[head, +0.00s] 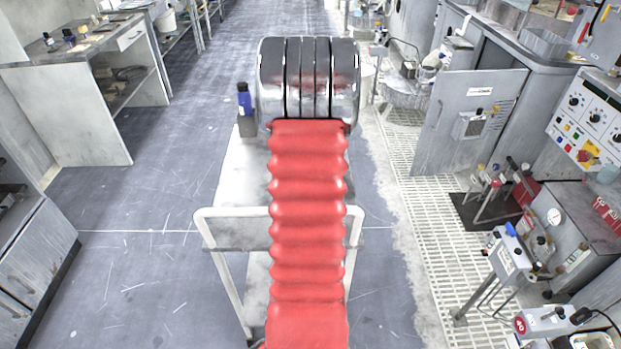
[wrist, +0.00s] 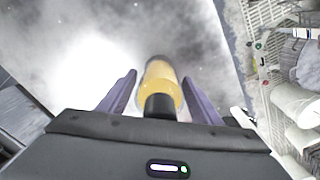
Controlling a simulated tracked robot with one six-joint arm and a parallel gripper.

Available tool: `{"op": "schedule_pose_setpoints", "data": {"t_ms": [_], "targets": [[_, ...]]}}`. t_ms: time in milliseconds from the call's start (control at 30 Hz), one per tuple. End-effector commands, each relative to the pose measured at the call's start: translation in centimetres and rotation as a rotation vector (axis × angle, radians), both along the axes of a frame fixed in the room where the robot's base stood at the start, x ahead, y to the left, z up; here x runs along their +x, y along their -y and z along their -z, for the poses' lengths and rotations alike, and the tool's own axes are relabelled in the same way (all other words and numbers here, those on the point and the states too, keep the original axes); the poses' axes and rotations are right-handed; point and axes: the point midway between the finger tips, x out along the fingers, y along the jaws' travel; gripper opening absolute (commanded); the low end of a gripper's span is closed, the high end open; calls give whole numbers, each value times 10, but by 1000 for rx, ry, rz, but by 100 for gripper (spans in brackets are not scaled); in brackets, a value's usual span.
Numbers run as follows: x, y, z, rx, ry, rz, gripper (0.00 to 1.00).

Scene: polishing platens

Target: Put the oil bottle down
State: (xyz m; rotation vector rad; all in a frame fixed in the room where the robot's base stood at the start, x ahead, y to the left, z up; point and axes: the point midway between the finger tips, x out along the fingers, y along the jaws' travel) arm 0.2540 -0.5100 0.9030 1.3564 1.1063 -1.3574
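In the wrist view a yellow bottle with a black cap (wrist: 161,88) lies between the two purple fingers of my gripper (wrist: 160,76), its cap toward the camera. A narrow gap shows on each side of the bottle, so the fingers appear open around it. A pale grey surface with a bright glare (wrist: 75,55) is beyond it. I cannot tell whether the bottle's base touches that surface. In the head view my red arm hides the gripper and the yellow bottle.
A bench with small bottles (head: 88,50) is at upper left. Grey cabinets (head: 468,120) and a control panel (head: 590,125) line the right. The floor at left (head: 140,230) is clear.

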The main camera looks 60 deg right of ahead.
Motion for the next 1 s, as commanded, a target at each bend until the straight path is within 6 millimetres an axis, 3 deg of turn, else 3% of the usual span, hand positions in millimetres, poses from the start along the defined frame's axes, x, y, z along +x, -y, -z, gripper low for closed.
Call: {"op": "schedule_pose_setpoints", "data": {"t_ms": [467,667,1000], "targets": [[0,0,-8,-1,1,0,64],[0,1,-32,-3,1,0,64],[0,1,-91,-3,1,0,64]]}}
